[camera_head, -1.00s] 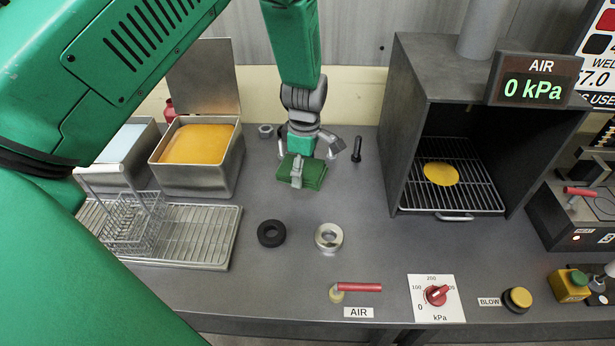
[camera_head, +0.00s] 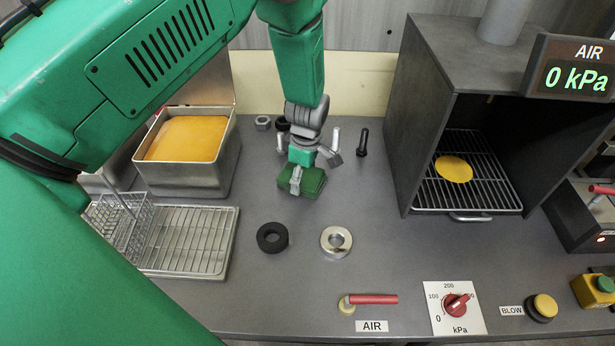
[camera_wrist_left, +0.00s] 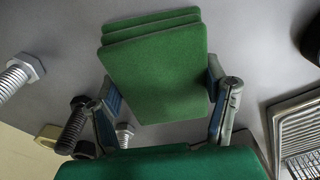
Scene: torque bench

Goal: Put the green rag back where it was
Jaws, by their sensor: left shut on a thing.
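The green rag (camera_head: 313,182) is a folded, layered pad near the middle of the bench in the head view. My left gripper (camera_head: 296,180) comes down from above and is shut on it. In the left wrist view the rag (camera_wrist_left: 158,75) sits between the two fingers of my left gripper (camera_wrist_left: 165,110), with its folded layers at the top edge. I cannot tell whether the rag touches the bench. My right gripper is not in view.
A black ring (camera_head: 272,237) and a silver ring (camera_head: 336,242) lie in front of the rag. Bolts (camera_head: 363,142) and a nut (camera_head: 262,123) stand behind. A wire rack (camera_head: 190,240) and orange-filled tin (camera_head: 188,140) are left; a dark oven (camera_head: 470,140) is right.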

